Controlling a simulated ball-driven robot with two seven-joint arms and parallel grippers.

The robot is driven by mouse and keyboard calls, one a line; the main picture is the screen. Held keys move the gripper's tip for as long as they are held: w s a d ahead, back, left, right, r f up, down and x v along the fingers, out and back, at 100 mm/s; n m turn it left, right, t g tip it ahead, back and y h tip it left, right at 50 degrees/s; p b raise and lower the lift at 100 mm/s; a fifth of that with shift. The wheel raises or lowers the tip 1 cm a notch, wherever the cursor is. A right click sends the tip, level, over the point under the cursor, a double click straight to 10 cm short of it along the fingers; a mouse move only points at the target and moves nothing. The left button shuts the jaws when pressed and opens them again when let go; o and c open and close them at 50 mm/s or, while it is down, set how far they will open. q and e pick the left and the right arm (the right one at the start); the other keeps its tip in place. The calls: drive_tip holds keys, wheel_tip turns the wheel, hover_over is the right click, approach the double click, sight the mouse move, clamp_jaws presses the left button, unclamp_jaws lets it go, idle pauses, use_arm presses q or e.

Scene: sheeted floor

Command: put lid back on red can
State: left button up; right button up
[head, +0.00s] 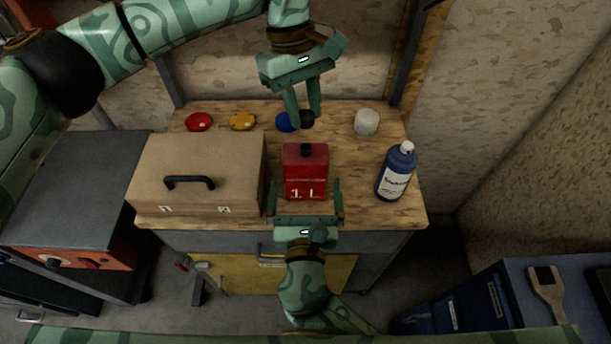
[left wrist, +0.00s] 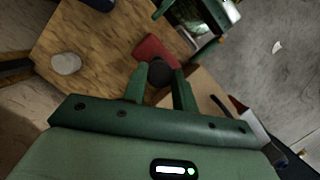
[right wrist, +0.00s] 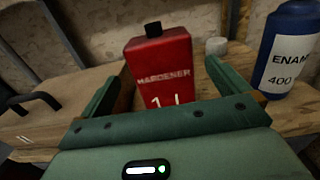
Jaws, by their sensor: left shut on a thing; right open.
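The red can (head: 305,182) stands upright on the workbench, marked "HARDENER 1 L" in the right wrist view (right wrist: 163,75). A short dark stub shows on its top. My left gripper (head: 305,115) is shut on a small black lid (head: 308,120), behind and apart from the can in the head view. The lid also shows as a dark disc between the fingertips in the left wrist view (left wrist: 160,71). My right gripper (head: 309,184) is open at the front of the can, one finger towards each side; I cannot tell whether they touch it.
The workbench (head: 345,165) holds a tan case (head: 200,160) at left, a blue bottle (head: 397,172) at right and a white cup-like item (head: 366,122) behind. Red (head: 199,122), yellow (head: 242,121) and blue (head: 284,122) discs lie along the back. Free bench lies between can and bottle.

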drive_tip(key=w, duration=0.7)
drive_tip(key=shift+w, duration=0.1)
drive_tip(key=c, duration=1.2)
use_arm(q)
hover_over(306, 148)
drive_tip(key=shift+w+a+f, duration=0.1)
drive_tip(key=shift+w+f, duration=0.05)
drive_tip(key=shift+f, duration=1.1)
drive_tip(key=shift+w+a+f, duration=0.1)
drive_tip(key=shift+w+f, duration=0.05)
drive_tip(key=shift+f, duration=1.1)
drive_tip(key=shift+f, duration=0.85)
drive_tip(key=shift+f, duration=0.6)
